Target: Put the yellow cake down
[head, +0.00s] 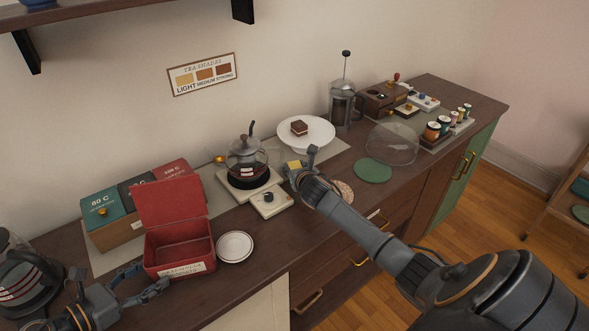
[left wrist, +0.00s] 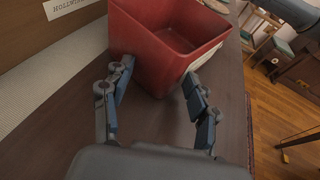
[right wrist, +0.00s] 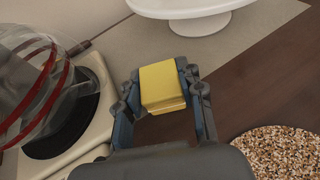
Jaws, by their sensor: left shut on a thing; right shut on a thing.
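The yellow cake (right wrist: 163,87) is a small block held between the fingertips of my right gripper (right wrist: 160,100). In the head view, the cake (head: 294,168) is between the glass teapot and the white cake stand (head: 322,140), over the counter. Its height above the counter is hard to tell. A brown cake piece (head: 299,128) sits on the stand. My left gripper (head: 145,279) is shut on the near left corner of the open red box (head: 180,247). In the left wrist view, its fingers lie either side of that corner, and the box (left wrist: 152,50) looks empty.
The teapot (head: 246,160) stands on a pale base beside the right gripper. A round speckled mat (head: 343,189) lies close by. Further right are a green round mat (head: 373,171) and a clear dome (head: 398,145). A small plate (head: 235,247) lies beside the red box.

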